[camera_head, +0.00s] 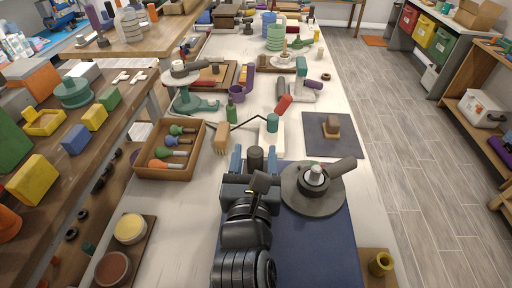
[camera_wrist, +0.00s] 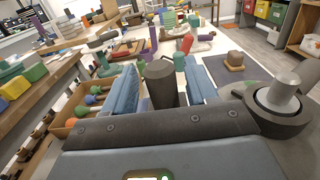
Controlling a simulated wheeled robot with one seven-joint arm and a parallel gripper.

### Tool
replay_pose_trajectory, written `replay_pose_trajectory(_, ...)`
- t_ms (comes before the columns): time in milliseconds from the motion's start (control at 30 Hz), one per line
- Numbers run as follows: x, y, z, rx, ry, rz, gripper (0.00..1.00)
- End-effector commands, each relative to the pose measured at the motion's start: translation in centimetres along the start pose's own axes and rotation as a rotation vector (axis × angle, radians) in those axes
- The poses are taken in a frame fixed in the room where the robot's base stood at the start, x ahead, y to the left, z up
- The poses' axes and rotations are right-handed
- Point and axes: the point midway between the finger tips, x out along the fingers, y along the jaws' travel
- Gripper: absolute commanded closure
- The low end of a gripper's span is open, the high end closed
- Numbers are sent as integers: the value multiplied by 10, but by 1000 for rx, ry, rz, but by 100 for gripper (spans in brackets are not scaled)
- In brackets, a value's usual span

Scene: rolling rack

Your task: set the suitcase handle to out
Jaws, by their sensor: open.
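I cannot make out a suitcase or its pull handle for certain in either view. My gripper (camera_head: 254,165) is low over the dark blue mat in the head view, its two blue fingers apart. A dark grey upright cylinder (camera_head: 255,154) shows between the fingers. In the wrist view the cylinder (camera_wrist: 160,84) stands between the open fingers (camera_wrist: 160,92), with a gap on each side. Its lower part is hidden by my gripper.
The dark blue mat (camera_head: 320,250) covers the near bench. A wooden tray (camera_head: 150,172) with coloured-handled tools is to the left. A wooden brush (camera_head: 222,137), a green bottle (camera_head: 231,110) and a green-and-red tool stand beyond. A small block on a dark square mat (camera_head: 345,148) is behind right.

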Motion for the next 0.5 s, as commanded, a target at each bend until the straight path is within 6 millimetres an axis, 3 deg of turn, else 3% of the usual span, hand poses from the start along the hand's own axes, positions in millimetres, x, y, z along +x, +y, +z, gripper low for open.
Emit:
replay_pose_trajectory(367, 2, 0, 0, -1, 1, -1, 44)
replay_pose_trajectory(500, 2, 0, 0, -1, 1, -1, 57)
